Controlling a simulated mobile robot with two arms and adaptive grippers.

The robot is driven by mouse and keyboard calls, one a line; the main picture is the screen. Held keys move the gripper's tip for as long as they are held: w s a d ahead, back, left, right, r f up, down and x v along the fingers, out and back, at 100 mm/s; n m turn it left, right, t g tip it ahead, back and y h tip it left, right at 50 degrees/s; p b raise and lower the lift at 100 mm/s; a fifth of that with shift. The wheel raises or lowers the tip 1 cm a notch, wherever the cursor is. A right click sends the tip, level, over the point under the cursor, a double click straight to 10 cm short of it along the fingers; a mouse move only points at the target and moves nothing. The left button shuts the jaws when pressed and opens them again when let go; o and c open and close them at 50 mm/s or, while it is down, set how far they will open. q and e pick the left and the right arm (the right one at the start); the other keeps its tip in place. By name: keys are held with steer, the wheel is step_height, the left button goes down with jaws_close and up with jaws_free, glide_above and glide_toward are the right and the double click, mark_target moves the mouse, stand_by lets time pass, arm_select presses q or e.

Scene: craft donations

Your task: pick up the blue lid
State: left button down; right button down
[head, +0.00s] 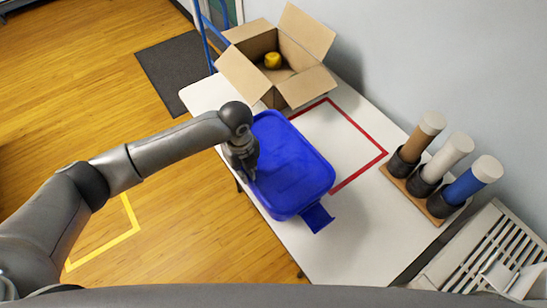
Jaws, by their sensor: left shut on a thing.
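The blue lid (291,163) is a large, rounded rectangular piece with a tab at its near end. It shows over the white table in the middle of the head view, partly across the red outline. My left gripper (249,176) is at the lid's left edge, shut on it. The fingertips are partly hidden against the lid. I cannot tell whether the lid touches the table. My right gripper is not in view.
An open cardboard box (250,77) with a yellow object (272,60) inside stands at the table's far end. A wooden rack (418,197) with several capped tubes is at the right. A slatted grey-white bench (470,248) is at the lower right. The near table is clear.

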arm_select(q)
steer(key=shift+r, duration=0.1)
steer(key=shift+r, duration=0.45)
step_height(320, 180, up, 2)
steer(key=shift+r+b, duration=0.15)
steer(key=shift+b, duration=0.2)
steer(key=s+a+r+b, duration=0.3)
steer(key=s+a+r, duration=0.3)
steer(key=s+r, duration=0.55)
steer(key=a+n, duration=0.1)
steer(key=n, duration=0.8)
steer(key=w+a+n+b, duration=0.1)
steer(key=a+n, duration=0.1)
steer(key=n, duration=0.8)
steer(key=a+f+n+b, duration=0.1)
steer(key=n, duration=0.8)
steer(key=shift+w+a+f+n, duration=0.1)
steer(key=shift+w+a+n, duration=0.15)
steer(key=shift+w+n, duration=0.15)
